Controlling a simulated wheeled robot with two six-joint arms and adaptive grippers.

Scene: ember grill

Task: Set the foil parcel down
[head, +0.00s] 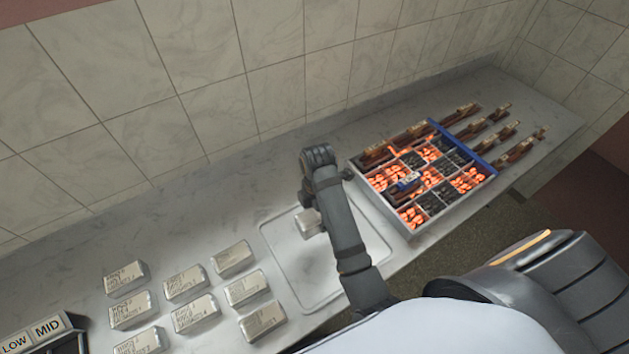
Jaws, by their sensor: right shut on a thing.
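A small silvery foil parcel (307,225) shows just left of my arm, over the pale rimmed tray (283,262) in the middle of the counter. My right gripper (308,209) is shut on this parcel. The arm covers much of the gripper and part of the parcel, so I cannot tell whether the parcel touches the tray. My left gripper is out of view.
Several labelled foil parcels (185,283) stand in rows left of the tray. A grill box (408,226) with glowing coals and skewers lies to the right. A stand with LOW and MID signs (47,328) is at lower left. A tiled wall runs behind.

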